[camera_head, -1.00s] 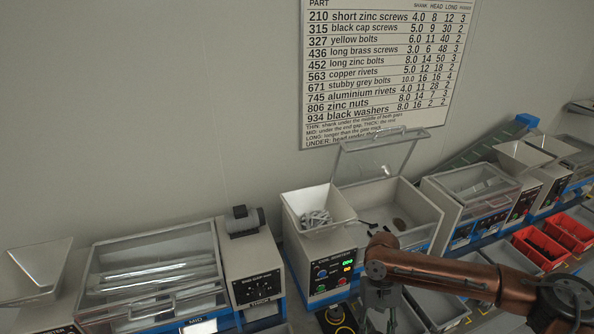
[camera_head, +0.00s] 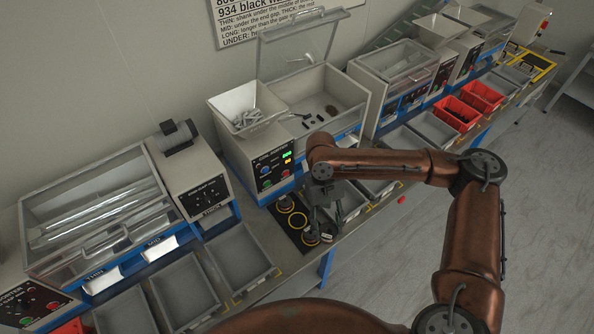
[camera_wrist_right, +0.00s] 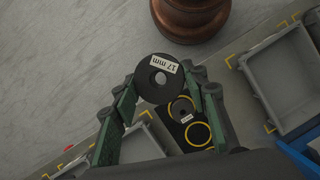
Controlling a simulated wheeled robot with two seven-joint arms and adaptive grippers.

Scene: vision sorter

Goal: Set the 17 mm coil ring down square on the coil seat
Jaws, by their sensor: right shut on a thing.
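The 17 mm coil ring (camera_wrist_right: 150,90) is a black disc with a round centre hole and a white "17 mm" label. My right gripper (camera_wrist_right: 158,95) is shut on it, its green fingers on either side. In the head view my right gripper (camera_head: 322,230) holds the ring (camera_head: 327,238) near the front end of a black plate with yellow circles (camera_head: 297,220). In the right wrist view another dark labelled ring (camera_wrist_right: 181,108) lies on that plate. I cannot tell which spot is the coil seat. My left gripper is not in view.
The coil sorter (camera_head: 245,158) with its hopper and open lid stands behind the plate. Grey trays (camera_head: 245,255) line the bench on both sides. Red bins (camera_head: 455,113) are farther right.

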